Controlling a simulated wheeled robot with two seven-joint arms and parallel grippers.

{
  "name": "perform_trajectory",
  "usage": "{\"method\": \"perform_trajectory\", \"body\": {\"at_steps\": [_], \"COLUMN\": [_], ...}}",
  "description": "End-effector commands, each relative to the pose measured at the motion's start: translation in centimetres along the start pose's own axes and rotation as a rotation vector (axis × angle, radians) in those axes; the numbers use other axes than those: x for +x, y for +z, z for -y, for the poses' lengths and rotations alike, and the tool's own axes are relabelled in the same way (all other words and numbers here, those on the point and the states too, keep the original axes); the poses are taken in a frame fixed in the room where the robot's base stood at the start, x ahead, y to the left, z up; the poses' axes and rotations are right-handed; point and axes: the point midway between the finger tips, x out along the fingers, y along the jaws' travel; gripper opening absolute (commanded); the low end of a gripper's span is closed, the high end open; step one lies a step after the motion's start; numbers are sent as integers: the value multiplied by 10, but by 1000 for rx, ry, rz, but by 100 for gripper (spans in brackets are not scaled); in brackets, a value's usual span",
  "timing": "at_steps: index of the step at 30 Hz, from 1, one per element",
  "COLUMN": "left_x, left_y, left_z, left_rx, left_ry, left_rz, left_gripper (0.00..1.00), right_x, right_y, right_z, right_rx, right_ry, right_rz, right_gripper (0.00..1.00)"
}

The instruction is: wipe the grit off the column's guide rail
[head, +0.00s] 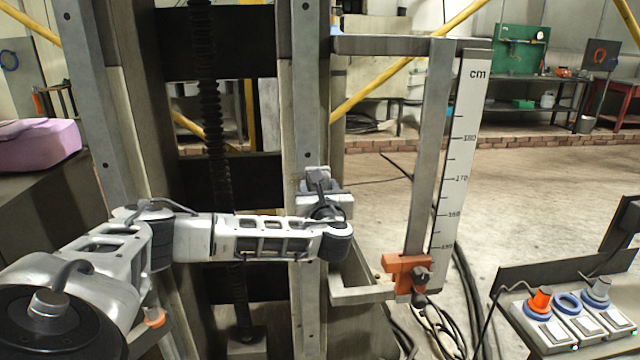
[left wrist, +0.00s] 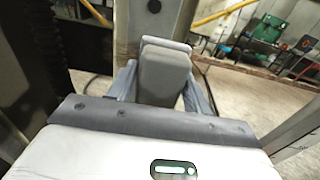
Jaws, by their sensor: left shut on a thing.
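The column's guide rail (head: 307,90) is a grey metal upright with bolt holes; its face also shows in the left wrist view (left wrist: 153,28). My left gripper (head: 318,180) is at the front of this rail, at about mid-height in the head view. In the left wrist view my left gripper (left wrist: 163,75) is shut on a blue-grey cloth (left wrist: 196,98), whose folds stick out on both sides of the fingers. Whether the cloth touches the rail I cannot tell. I can make out no grit on the rail. My right gripper is not in view.
A cm scale (head: 460,150) on a metal post stands right of the rail, with an orange clamp (head: 408,263) low on it. A control box (head: 570,325) with knobs is at the lower right. A dark threaded screw (head: 212,120) runs left of the rail. Cables lie on the floor.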

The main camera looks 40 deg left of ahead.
Motion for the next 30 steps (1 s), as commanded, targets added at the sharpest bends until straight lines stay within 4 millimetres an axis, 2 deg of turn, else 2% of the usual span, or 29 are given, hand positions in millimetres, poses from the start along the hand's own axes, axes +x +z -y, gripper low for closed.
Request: {"method": "perform_trajectory", "body": {"at_steps": [1, 5, 21, 30], "left_x": [0, 0, -2, -1], "left_y": [-8, -15, -12, 10], "left_z": [-1, 0, -26, -26], "left_rx": [1, 1, 0, 1], "left_ry": [1, 1, 0, 0], "left_rz": [-2, -2, 0, -1], "left_gripper": [32, 32, 32, 32], "right_x": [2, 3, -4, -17], "right_y": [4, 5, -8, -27], "right_z": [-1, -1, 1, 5], "right_rx": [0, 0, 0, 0], "right_ry": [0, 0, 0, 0], "right_rz": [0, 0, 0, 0], "right_gripper": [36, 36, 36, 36]}}
